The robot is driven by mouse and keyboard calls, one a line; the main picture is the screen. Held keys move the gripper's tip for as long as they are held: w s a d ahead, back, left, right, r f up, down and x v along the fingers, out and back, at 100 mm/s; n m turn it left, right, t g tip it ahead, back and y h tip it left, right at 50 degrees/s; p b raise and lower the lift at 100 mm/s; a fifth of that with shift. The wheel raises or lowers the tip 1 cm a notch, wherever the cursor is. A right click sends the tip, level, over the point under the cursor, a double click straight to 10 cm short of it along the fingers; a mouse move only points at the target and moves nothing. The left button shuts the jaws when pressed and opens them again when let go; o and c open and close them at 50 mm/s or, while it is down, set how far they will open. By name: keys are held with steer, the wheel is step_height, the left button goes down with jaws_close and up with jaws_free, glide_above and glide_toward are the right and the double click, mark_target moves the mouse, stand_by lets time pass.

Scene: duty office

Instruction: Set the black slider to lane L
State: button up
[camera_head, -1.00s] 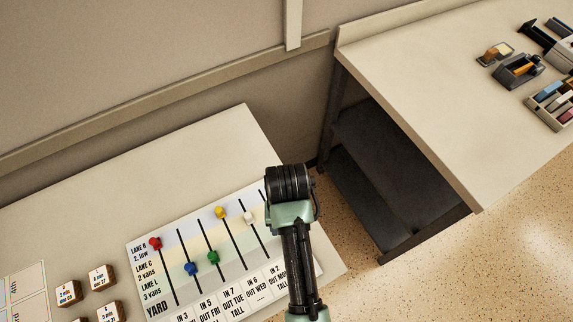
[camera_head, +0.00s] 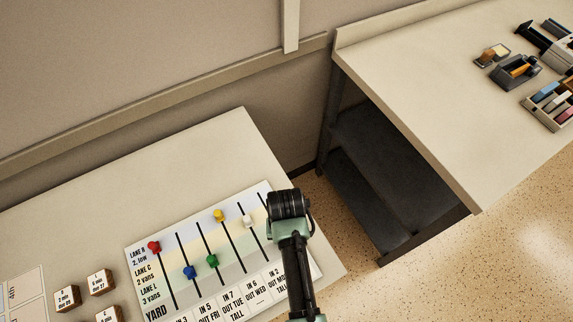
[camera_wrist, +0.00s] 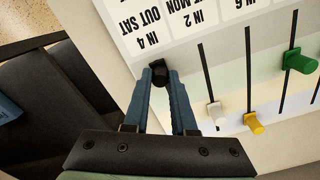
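The black slider (camera_wrist: 159,74) is in the wrist view, between the tips of my gripper (camera_wrist: 160,78). The two blue fingers close in on both sides of it and appear to touch it. The slider sits near the label end of its slot, just below the card "IN 4 OUT SAT"; its exact lane band is partly covered by my fingers. In the head view my wrist hides the slider and fingertips at the board's right side. The white board (camera_head: 136,262) shows lane R at the top, then C, then L, with YARD at the bottom.
White (camera_head: 248,221), yellow (camera_head: 219,215), green (camera_head: 212,261), blue (camera_head: 190,272) and red (camera_head: 154,246) sliders stand in slots to the left. Wooden blocks (camera_head: 100,282) lie left of the board. A second desk (camera_head: 430,80) stands right, across a gap.

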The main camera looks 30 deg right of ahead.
jaws_close()
stand_by(1.0)
